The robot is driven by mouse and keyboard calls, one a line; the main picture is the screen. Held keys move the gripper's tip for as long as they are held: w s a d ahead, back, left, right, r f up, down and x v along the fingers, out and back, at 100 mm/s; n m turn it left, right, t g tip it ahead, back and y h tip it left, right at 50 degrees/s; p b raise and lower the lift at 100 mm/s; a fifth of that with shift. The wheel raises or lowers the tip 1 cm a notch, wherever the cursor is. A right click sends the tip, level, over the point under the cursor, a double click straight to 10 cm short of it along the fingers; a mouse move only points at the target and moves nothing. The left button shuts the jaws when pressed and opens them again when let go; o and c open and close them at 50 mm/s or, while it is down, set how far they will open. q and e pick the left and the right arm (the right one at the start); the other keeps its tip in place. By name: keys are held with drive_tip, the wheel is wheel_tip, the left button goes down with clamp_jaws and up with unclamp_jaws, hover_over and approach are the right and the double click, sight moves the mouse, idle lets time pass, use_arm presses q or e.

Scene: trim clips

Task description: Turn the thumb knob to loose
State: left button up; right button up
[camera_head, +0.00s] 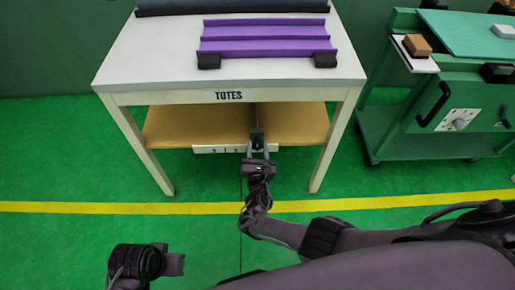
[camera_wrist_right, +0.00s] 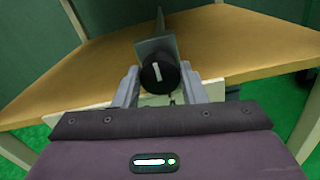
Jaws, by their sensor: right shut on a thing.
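The thumb knob (camera_head: 257,138) is small, dark and round, at the front edge of the shelf under the white table. In the right wrist view the knob (camera_wrist_right: 158,76) shows a white line on its face, nearly upright with a slight tilt, and sits before a grey upright plate (camera_wrist_right: 155,46). My right gripper (camera_head: 257,149) has a finger on each side of the knob and is shut on it; the fingers also show in the wrist view (camera_wrist_right: 160,84). My left gripper (camera_head: 176,264) is low at the left, away from the table; its jaw opening is unclear.
The tan shelf (camera_head: 190,122) has a white strip (camera_head: 227,149) with small marks along its front. The white table (camera_head: 150,60) above, marked TOTES, bears a purple ridged piece (camera_head: 265,38). A green cart (camera_head: 400,130) stands at right. The green floor in front is clear.

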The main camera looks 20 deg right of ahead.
drive_tip(key=shift+f, duration=0.1)
idle(0.4)
drive_tip(key=o, duration=1)
drive_tip(key=p+v, duration=0.1)
drive_tip(key=v, duration=0.1)
drive_tip(key=shift+s, duration=0.4)
use_arm(q)
drive_tip(key=shift+n+g+y, duration=0.3)
drive_tip(key=shift+w+a+f+p, duration=0.1)
drive_tip(key=shift+a+f+p, duration=0.15)
drive_tip(key=shift+f, duration=0.5)
drive_tip(key=shift+s+a+f+p, duration=0.1)
drive_tip(key=shift+a+f+p, duration=0.15)
drive_tip(key=shift+f, duration=0.45)
drive_tip(key=shift+w+a+f+p, duration=0.1)
drive_tip(key=shift+a+f+p, duration=0.15)
drive_tip(key=shift+f, duration=0.5)
use_arm(e)
drive_tip(key=shift+v, duration=2.5)
drive_tip(key=shift+a, duration=0.1)
